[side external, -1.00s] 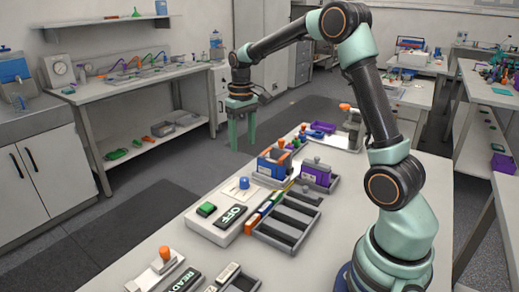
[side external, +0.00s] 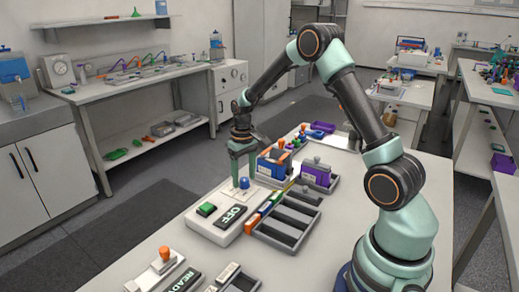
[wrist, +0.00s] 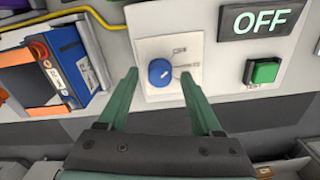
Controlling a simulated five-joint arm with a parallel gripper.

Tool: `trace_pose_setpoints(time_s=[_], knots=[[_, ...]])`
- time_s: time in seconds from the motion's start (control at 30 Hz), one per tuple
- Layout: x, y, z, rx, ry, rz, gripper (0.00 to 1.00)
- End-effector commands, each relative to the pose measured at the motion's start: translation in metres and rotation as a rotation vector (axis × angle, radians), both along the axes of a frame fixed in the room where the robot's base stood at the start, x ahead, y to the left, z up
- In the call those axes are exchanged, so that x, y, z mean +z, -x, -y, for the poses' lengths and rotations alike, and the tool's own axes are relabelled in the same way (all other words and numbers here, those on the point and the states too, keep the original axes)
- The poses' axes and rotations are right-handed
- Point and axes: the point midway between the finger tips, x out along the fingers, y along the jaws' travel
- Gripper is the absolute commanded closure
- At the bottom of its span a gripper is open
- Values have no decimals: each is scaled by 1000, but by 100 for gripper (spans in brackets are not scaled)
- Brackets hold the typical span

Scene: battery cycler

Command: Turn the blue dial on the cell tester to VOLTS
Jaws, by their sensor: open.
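The blue dial (wrist: 160,73) sits on a white plate of the cell tester (wrist: 227,50), with small printed labels around it that are too small to read surely. A pale mark on the dial points to the lower left in the wrist view. The tester's display (wrist: 264,20) reads OFF, and a green button (wrist: 264,72) is below it. In the side view the dial (side external: 244,183) is at the far end of the tester (side external: 205,226). My gripper (wrist: 158,82) is open, its green fingers on either side of the dial in the wrist view; I cannot tell whether they touch it.
A blue and orange battery (side external: 273,166) stands just beyond the tester. A purple block (side external: 315,174) and a grey slotted tray (side external: 288,226) are to the right. A yellow cable (wrist: 85,15) runs near the dial plate. Another panel (side external: 183,284) reads READY.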

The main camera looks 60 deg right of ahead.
Motion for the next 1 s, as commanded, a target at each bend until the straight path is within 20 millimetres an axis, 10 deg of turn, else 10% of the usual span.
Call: trace_pose_setpoints(time_s=[0.2, 0.4, 1.0], knots=[[0, 0, 0, 0, 0, 0, 34], [0, 0, 0, 0, 0, -1, 100], [0, 0, 0, -195, 0, -1, 100]])
